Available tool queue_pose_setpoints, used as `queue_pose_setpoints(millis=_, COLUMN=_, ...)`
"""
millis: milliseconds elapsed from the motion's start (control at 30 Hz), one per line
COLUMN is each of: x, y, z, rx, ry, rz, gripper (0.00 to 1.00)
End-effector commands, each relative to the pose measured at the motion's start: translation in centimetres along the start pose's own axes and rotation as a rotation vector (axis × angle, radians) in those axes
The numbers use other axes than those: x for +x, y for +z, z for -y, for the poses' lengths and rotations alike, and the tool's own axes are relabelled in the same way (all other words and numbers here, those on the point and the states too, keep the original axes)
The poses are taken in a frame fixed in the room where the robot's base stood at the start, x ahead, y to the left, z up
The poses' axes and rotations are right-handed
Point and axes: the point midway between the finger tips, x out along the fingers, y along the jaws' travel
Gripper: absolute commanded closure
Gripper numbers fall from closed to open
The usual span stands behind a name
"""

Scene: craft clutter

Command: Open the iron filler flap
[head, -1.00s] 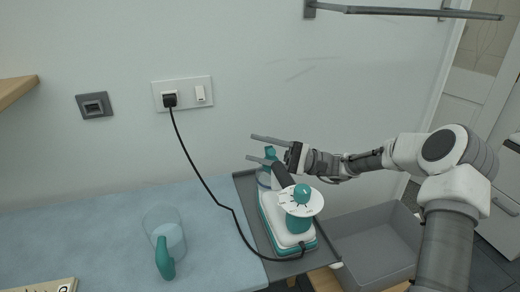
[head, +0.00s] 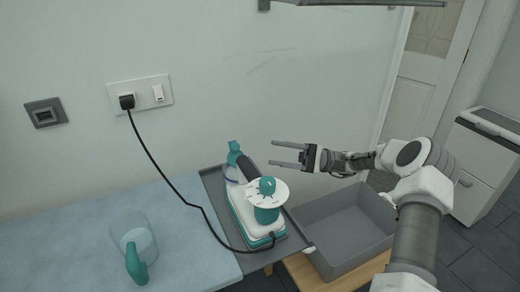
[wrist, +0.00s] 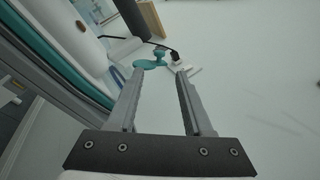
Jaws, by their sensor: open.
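The iron (head: 236,212) is white and teal with a black handle and lies on a grey tray (head: 212,188). A teal piece, apparently the filler flap (head: 235,152), sticks up at its far end above a clear part.
A black cord runs from the iron to the wall socket (head: 127,101). A clear jug with a teal handle (head: 136,264) stands on the blue worktop (head: 70,235). A grey bin (head: 345,240) is right of the tray. A rail (head: 350,4) is above; the space before the wall is free.

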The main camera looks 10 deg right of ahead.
Motion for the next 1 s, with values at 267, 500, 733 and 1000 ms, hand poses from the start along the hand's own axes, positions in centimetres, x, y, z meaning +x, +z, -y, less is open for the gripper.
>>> queue_pose_setpoints(millis=267, x=-1.8, y=0.0, z=0.0, rx=0.000, ry=0.000, rz=0.001, gripper=0.49)
queue_pose_setpoints(millis=500, x=-1.8, y=0.0, z=0.0, rx=0.000, ry=0.000, rz=0.001, gripper=0.55)
queue_pose_setpoints(millis=733, x=-0.9, y=0.5, z=1.5, rx=-0.024, ry=0.029, rz=-0.060, gripper=0.96)
queue_pose_setpoints(millis=1000, x=-0.1, y=1.0, z=4.2, rx=-0.115, ry=0.146, rz=-0.258, gripper=1.00)
